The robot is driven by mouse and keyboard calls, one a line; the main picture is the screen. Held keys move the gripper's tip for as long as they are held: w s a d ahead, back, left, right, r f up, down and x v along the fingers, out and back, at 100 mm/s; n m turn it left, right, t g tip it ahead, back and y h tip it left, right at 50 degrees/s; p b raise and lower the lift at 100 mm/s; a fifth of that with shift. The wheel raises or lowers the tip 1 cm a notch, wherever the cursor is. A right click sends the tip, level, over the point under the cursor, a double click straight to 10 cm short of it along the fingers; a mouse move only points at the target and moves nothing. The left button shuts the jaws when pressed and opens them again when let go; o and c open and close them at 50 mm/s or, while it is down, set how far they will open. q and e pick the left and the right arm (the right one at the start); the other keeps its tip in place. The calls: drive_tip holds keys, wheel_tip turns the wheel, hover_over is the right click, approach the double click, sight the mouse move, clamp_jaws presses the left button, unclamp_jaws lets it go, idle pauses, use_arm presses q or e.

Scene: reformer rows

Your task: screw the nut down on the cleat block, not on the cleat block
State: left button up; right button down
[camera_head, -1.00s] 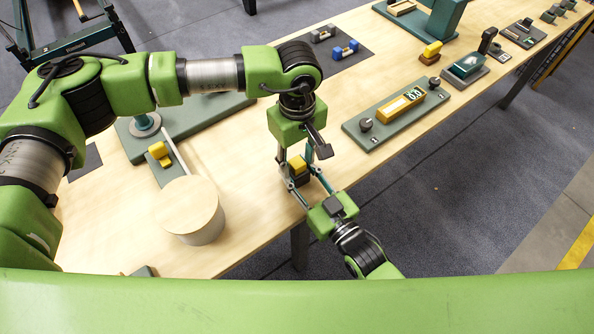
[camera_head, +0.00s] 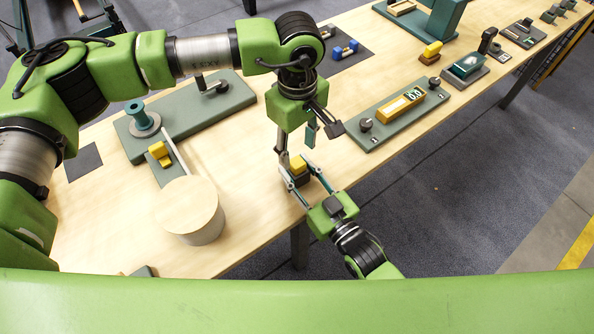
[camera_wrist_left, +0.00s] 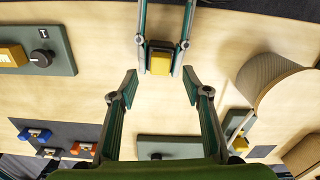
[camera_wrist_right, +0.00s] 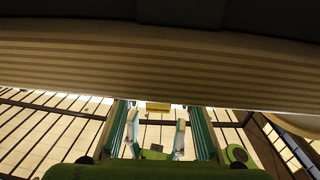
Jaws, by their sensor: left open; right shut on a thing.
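A small dark block with a yellow top piece (camera_head: 298,164) stands at the table's front edge. I cannot tell whether the yellow piece is the nut or part of the cleat block. My right gripper (camera_head: 298,180) reaches in from the front and is shut on this block; its fingers lie along the block's two sides. The yellow piece also shows between those fingers in the left wrist view (camera_wrist_left: 160,62) and small in the right wrist view (camera_wrist_right: 158,107). My left gripper (camera_head: 296,140) points down above the block, open and empty, its fingertips (camera_wrist_left: 161,82) apart from the yellow piece.
A round wooden cylinder (camera_head: 188,206) stands to the left. Behind it are a yellow piece (camera_head: 160,154) on a green plate and a green base with a teal spool (camera_head: 143,120). A green panel with a yellow meter (camera_head: 400,104) lies to the right. Bare tabletop (camera_head: 245,165) lies between.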

sight(297, 162)
use_arm(q)
drive_tip(key=n, duration=0.2)
drive_tip(key=r+n, duration=0.1)
drive_tip(key=n, duration=0.2)
drive_tip(key=shift+n, duration=0.3)
drive_tip(key=n, duration=0.5)
drive_tip(key=shift+r+n, duration=0.3)
drive_tip(key=shift+r, duration=0.05)
drive_tip(key=n, duration=0.5)
drive_tip(key=shift+r, duration=0.4)
drive_tip(key=n, duration=0.5)
drive_tip(key=shift+r, duration=0.35)
drive_tip(key=shift+f, duration=4)
